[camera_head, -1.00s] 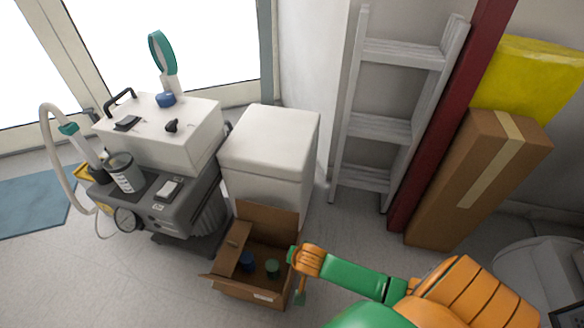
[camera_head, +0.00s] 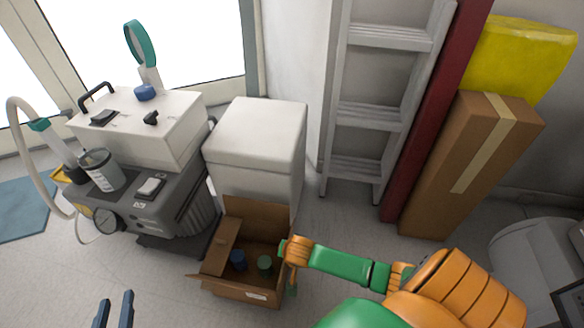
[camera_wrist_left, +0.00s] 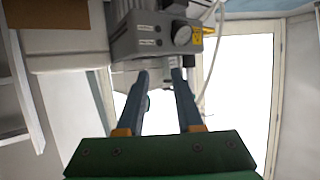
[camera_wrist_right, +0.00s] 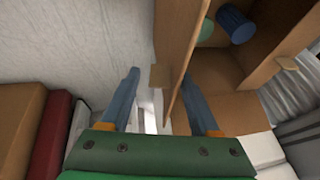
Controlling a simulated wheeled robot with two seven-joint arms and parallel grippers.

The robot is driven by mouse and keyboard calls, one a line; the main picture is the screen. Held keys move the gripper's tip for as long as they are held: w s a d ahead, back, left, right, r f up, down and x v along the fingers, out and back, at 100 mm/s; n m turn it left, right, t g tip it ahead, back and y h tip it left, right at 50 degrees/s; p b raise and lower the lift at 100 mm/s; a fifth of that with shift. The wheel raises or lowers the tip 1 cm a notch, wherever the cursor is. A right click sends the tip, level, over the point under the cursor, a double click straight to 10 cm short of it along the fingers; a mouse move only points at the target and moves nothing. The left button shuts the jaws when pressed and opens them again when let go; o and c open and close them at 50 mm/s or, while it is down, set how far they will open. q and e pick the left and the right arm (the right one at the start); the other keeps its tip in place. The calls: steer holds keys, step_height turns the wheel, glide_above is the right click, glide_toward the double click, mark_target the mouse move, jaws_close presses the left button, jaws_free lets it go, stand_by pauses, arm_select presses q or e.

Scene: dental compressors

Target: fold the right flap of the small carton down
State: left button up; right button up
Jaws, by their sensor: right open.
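The small brown carton (camera_head: 246,292) stands open on the floor in front of the white cabinet. A blue cup (camera_head: 238,260) and a green cup (camera_head: 265,263) are inside. Its back flap (camera_head: 258,213) stands up, and its left flap (camera_head: 221,246) leans over the opening. My right gripper (camera_wrist_right: 160,74) is at the carton's right side, and its arm partly hides that side in the head view. In the right wrist view a brown panel (camera_wrist_right: 180,50), seemingly the right flap, runs down between the open fingers; contact is unclear. My left gripper (camera_head: 115,298) is open and empty, left of the carton.
The white cabinet (camera_head: 254,140) stands close behind the carton. The grey compressor unit (camera_head: 155,205) is to its left. A ladder (camera_head: 375,115), a dark red post (camera_head: 440,120) and a tall brown box (camera_head: 470,165) stand at the right. Floor in front is clear.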

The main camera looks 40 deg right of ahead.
jaws_close()
steer(key=shift+w+a+r+g+h+p, duration=0.2)
steer(key=shift+w+a+g+h+p, duration=0.25)
steer(key=shift+g+h+p, duration=0.55)
arm_select(q)
steer(key=s+a+f+g+y, duration=0.2)
steer(key=s+a+f+g, duration=0.2)
steer(key=s+f+g, duration=0.6)
arm_select(e)
steer(key=shift+w+n, duration=0.15)
steer(key=shift+n, duration=0.15)
steer(key=shift+w+a+f+g+h+b, duration=0.1)
steer(key=shift+w+a+g+h+b, duration=0.15)
steer(key=shift+g+h+b, duration=0.45)
arm_select(q)
steer(key=w+d+r+t+h+b, duration=0.15)
steer(key=w+d+r+t, duration=0.25)
steer(key=w+r+t, duration=0.65)
step_height(320, 180, up, 13)
steer(key=d+t+h+b, duration=0.1)
steer(key=d+t+h, duration=0.1)
steer(key=t, duration=0.5)
steer(key=shift+m+h, duration=0.4)
steer(key=shift+h, duration=0.25)
arm_select(e)
steer(key=shift+w+a+n+g+h, duration=0.3)
steer(key=shift+w+n+g+h, duration=0.15)
steer(key=shift+g, duration=0.35)
